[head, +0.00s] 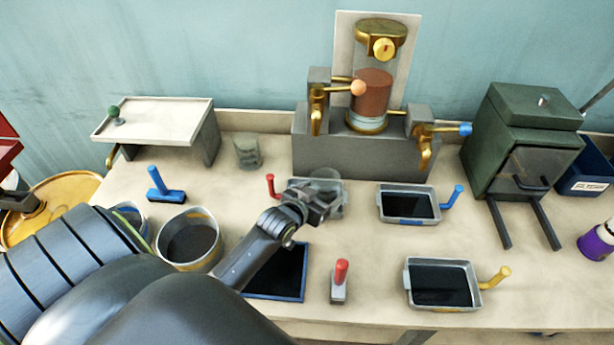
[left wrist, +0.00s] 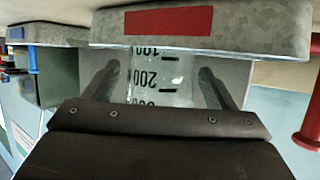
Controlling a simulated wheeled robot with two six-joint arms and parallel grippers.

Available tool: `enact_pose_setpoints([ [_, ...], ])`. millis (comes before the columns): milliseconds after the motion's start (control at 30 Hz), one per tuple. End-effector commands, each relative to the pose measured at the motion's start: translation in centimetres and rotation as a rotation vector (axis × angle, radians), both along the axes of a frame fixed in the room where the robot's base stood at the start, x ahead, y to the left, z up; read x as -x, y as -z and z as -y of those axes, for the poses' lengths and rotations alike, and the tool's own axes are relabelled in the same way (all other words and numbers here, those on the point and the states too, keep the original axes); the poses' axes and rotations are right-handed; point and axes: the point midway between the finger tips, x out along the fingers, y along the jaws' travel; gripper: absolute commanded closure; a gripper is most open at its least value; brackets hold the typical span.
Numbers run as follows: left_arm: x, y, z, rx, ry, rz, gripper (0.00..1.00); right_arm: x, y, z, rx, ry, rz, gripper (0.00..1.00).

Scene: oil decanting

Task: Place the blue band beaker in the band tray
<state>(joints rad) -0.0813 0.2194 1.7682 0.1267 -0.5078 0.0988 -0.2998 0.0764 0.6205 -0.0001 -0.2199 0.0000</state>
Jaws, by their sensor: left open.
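A clear glass beaker (head: 327,178) stands at the middle of the table, partly hidden by my left gripper (head: 312,202). In the left wrist view, upside down, the beaker (left wrist: 156,75) with black volume marks lies between the spread fingers of my open left gripper (left wrist: 156,92). No blue band shows on its visible part. A grey tray with a red band (left wrist: 168,20) is at the beaker's base; its red handle (head: 270,186) shows in the head view. The blue-band tray (head: 408,221) with a blue handle lies to the right, its inside dark. My right gripper is not in view.
A yellow-handled tray (head: 445,262) lies at the front right. A red-handled block (head: 339,284), a blue-edged dark panel (head: 285,275) and a pot (head: 190,238) are near the front. The brass apparatus (head: 372,100) stands behind; a green box (head: 520,140) is at right.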

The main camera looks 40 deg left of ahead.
Motion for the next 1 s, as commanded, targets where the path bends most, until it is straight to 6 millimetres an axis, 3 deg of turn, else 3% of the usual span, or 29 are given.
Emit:
enact_pose_setpoints([
  [600, 9.1, -3.6, 0.2, -0.001, 0.000, 0.000, 0.21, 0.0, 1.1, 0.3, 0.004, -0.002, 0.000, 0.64],
  [1000, 10.3, -4.3, 0.3, -0.001, 0.000, 0.000, 0.21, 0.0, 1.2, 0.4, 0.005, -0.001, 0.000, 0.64],
])
